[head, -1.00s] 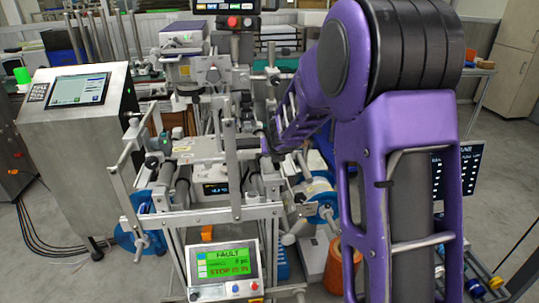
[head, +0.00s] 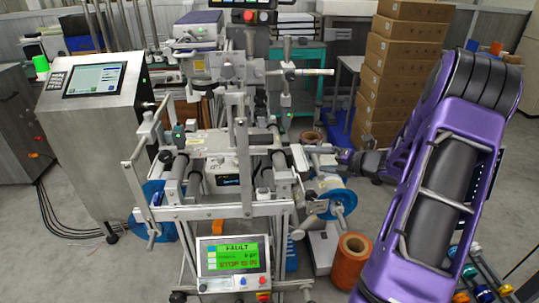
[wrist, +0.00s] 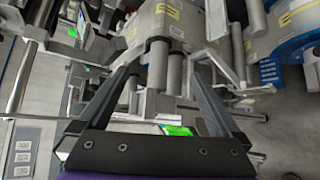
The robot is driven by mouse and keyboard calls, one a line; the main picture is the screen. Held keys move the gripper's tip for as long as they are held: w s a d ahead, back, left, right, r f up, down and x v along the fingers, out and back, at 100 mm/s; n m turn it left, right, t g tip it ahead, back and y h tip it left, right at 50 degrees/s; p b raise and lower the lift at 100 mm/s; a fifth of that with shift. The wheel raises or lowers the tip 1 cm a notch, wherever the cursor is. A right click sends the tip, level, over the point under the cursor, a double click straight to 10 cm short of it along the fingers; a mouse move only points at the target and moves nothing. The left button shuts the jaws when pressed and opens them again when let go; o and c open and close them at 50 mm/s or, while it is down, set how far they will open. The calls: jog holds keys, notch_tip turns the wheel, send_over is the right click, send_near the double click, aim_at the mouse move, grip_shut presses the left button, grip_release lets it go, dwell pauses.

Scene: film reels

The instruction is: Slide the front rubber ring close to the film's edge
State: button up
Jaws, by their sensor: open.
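The film machine (head: 330,208) stands in the middle of the head view, with several grey rollers (head: 278,162) along its frame. Two dark grey roller ends (wrist: 157,66) show close up in the wrist view, between my fingers in the picture. In the head view my gripper (head: 345,157) is small, at the machine's right side. Whether it touches anything there is unclear.
Blue reels sit at the machine's left (head: 153,205) and right (head: 342,203). A control screen (head: 233,257) reading FAULT is at the front. A steel cabinet (head: 95,150) stands left, stacked cartons (head: 400,70) behind right, and an orange roll (head: 351,258) on the floor.

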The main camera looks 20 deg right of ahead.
aim_at(284, 157)
jog(key=x, duration=1.7)
jog(key=shift+w, duration=0.15)
jog(key=shift+c, duration=0.3)
grip_shut()
